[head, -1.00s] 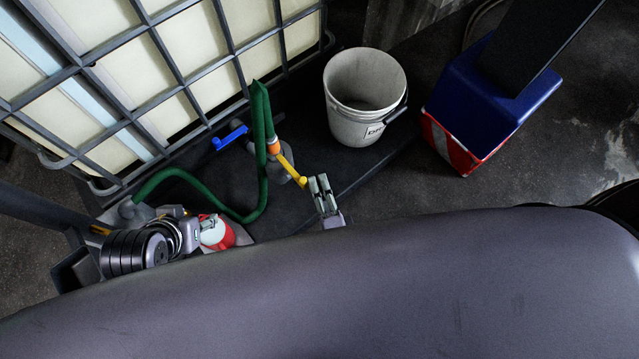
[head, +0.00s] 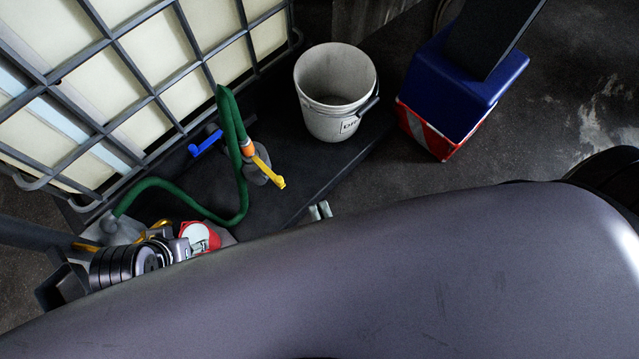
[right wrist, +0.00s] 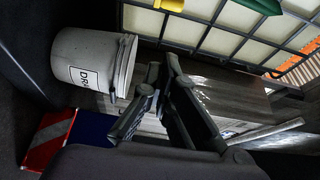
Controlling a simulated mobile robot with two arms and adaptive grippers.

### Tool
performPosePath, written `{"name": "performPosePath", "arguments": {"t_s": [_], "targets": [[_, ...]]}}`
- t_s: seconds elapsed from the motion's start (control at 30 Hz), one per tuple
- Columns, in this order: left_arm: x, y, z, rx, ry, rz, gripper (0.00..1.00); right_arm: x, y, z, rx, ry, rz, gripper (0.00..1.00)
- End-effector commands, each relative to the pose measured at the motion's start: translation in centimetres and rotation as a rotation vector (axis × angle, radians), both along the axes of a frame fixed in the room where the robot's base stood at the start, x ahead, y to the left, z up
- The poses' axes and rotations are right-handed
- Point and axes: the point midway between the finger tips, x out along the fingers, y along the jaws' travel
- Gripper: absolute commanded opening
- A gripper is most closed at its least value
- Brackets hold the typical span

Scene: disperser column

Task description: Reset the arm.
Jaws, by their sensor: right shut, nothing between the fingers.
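My right gripper (head: 320,211) shows only its pale fingertips over the top edge of my large grey arm link, close together. The right wrist view shows its dark fingers (right wrist: 165,105) shut with nothing between them. It is apart from the yellow valve handle (head: 267,171), which is up and left of it in the head view. A black ribbed part with a grey block (head: 180,249) at the lower left looks like my left wrist and gripper. Its fingers cannot be made out.
A caged white tank (head: 140,75) with a green hose (head: 235,130) and a blue handle (head: 205,144) stands at left. A white bucket (head: 336,85) and a blue and red box (head: 455,90) stand beyond my arm. A red and white object (head: 200,237) lies lower left.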

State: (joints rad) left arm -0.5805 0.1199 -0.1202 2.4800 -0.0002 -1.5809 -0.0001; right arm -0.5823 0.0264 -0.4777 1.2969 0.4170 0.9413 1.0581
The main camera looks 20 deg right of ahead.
Motion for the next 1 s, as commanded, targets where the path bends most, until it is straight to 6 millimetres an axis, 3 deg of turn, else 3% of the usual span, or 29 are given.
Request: {"name": "performPosePath", "arguments": {"t_s": [0.43, 0.57, 0.83, 1.0], "targets": [[0.0, 0.0, 0.0, 0.0, -0.002, 0.0, 0.46, 0.1, 0.0, 0.0, -0.001, 0.001, 0.001, 0.0], [0.1, 0.0, 0.0, 0.0, -0.002, 0.0, 0.46, 1.0, 0.4, 0.1, -0.038, 0.022, 0.03, 0.0], [0.0, 0.0, 0.0, 0.0, -0.002, 0.0, 0.46, 5.7, 2.0, 0.6, -0.34, 0.172, 0.243, 0.0], [0.0, 0.0, 0.0, 0.0, -0.001, 0.0, 0.46, 7.3, 1.6, 1.3, -0.595, 0.276, 0.403, 0.0]]}}
